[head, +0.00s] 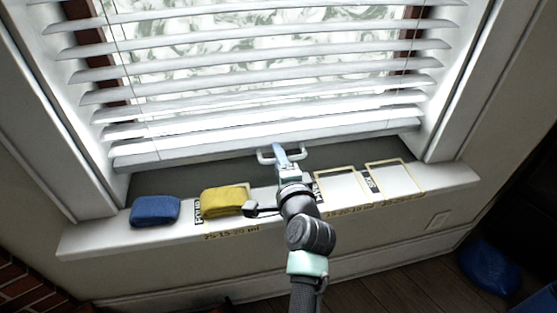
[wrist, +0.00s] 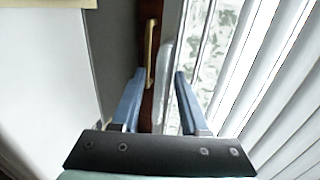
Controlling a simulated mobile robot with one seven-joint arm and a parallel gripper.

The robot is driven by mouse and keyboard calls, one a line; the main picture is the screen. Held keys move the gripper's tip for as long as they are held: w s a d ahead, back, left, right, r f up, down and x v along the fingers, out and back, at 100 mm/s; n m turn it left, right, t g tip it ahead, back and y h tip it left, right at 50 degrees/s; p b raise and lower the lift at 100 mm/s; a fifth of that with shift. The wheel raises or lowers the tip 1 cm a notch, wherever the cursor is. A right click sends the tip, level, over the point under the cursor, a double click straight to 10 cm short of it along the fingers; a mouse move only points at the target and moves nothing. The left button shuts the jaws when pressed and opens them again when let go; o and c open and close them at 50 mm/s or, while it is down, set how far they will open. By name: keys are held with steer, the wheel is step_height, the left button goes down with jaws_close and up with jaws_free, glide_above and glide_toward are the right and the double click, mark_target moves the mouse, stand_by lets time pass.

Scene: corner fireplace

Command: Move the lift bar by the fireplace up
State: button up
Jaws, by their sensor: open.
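The lift bar (head: 301,148) is a slim white handle with bent ends at the bottom edge of the white blind (head: 270,133), above the sill. In the wrist view the lift bar (wrist: 166,62) runs lengthwise between the two blue fingers, with gaps on either side. My gripper (head: 281,157) is open in front of the bar's middle and partly hides it. In the wrist view my gripper (wrist: 159,73) has one fingertip on the sill side of the bar and one on the blind side. Whether the tips reach past the bar is hard to tell.
The white sill (head: 95,235) holds a folded blue cloth (head: 155,210), a folded yellow cloth (head: 224,200) and yellow-outlined areas (head: 395,178) at right. A brass handle (wrist: 150,50) sits on the brown window frame behind the bar. Blue bags (head: 490,267) lie at lower right.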

jaws_close()
stand_by(1.4)
